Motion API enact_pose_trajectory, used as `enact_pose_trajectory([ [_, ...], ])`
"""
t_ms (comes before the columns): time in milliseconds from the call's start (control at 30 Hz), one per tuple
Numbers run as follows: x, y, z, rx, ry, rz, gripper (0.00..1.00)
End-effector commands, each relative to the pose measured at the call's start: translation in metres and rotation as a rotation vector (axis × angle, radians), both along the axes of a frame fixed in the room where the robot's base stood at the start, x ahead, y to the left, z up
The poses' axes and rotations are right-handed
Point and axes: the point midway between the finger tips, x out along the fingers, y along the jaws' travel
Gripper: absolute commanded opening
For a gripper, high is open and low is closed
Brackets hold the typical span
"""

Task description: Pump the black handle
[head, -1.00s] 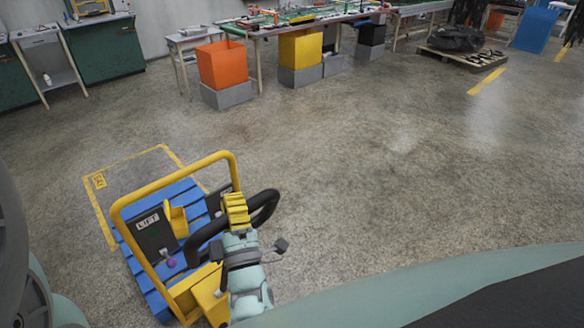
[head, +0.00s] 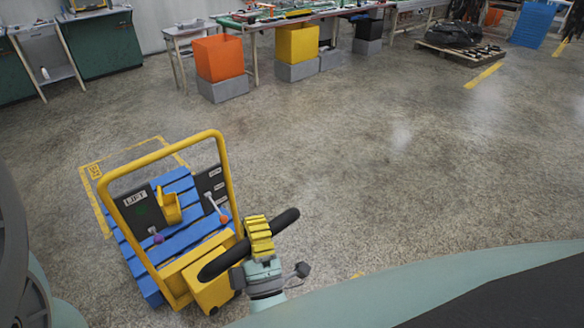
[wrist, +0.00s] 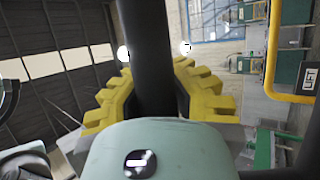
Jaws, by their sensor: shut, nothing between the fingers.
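The black handle (head: 288,217) is a thick curved bar at the yellow pump cart, slanting from lower left to upper right in the head view. My gripper (head: 258,230), with yellow ridged fingers, lies across the middle of the bar. In the wrist view the bar (wrist: 147,50) runs down the middle, with a yellow finger showing on each side. My gripper is shut and has no grip on the bar. The bar hides where the fingertips meet. Whether the fingers touch it I cannot tell.
The cart has a yellow tube frame (head: 124,233), a blue slatted pallet (head: 182,184), a LIFT panel (head: 135,199), and small levers with purple (head: 158,238) and orange (head: 223,219) knobs. Open floor (head: 380,190) lies right. Orange (head: 219,58) and yellow (head: 297,43) bins stand farther back.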

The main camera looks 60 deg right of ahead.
Motion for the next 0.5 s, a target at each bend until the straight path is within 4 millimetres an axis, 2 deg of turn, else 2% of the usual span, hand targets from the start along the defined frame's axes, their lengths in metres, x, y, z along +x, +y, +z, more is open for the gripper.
enact_pose_trajectory([
  [67,-0.0013,-0.0004,0.0024,-0.006,-0.006,-0.004,0.00],
  [500,-0.0005,-0.0003,0.0016,-0.004,-0.004,-0.002,0.46],
])
